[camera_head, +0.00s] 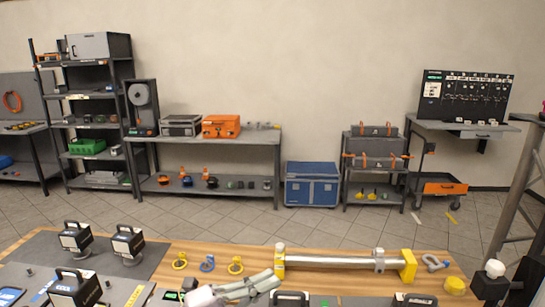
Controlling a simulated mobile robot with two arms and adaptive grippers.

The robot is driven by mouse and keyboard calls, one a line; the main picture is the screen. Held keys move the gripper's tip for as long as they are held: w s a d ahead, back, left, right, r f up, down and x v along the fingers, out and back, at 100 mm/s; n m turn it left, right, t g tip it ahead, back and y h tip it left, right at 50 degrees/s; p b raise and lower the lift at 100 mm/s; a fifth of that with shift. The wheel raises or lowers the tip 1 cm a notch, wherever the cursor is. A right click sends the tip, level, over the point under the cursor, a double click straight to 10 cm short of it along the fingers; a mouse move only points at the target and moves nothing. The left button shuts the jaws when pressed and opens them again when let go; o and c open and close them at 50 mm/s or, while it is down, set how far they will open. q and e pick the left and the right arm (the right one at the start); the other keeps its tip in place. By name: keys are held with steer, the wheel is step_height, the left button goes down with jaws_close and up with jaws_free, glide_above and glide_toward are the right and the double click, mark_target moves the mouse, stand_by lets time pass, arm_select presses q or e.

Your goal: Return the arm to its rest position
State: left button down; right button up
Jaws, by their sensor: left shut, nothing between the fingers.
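My left gripper (262,284) shows at the bottom centre, low over the front of the wooden table (200,258). Its pale grey fingers point right and are shut with nothing between them. It is just below the left end of a silver tube (330,261) with yellow end pieces. I cannot tell whether it touches anything on the table. The rest of my left arm is mostly cut off by the bottom edge. My right gripper is not in view.
Black handled units (76,238) stand on a grey mat at left. A truss frame (515,205) rises at right. Shelves stand along the wall.

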arm_select(q)
steer(key=w+a+n+t+y, duration=0.3)
steer(key=a+n+t+y, duration=0.75)
steer(key=n, duration=0.55)
steer(key=s+a+f+n+g+y, duration=0.2)
steer(key=s+a+f+n+y, duration=0.15)
steer(key=f, duration=0.35)
steer(key=s+a+f+n+g+y, duration=0.2)
steer(key=a+f+n+g+y, duration=0.1)
steer(key=a+f+n+y, duration=0.3)
steer(key=s+d+f+g+h, duration=0.1)
steer(key=s+f+g, duration=0.4)
steer(key=s+f, duration=0.45)
steer(key=s+f+g+h, duration=0.1)
steer(key=s+f+g, duration=0.5)
steer(key=s, duration=0.6)
step_height(320, 180, down, 27)
steer(key=g+b, duration=0.1)
steer(key=b, duration=0.1)
steer(key=s+a+f+g+b, duration=0.1)
steer(key=s+a+f+b, duration=0.1)
steer(key=s+f, duration=1.6)
steer(key=shift+a+f, duration=0.45)
steer(key=shift+a, duration=0.05)
steer(key=shift+n, duration=0.25)
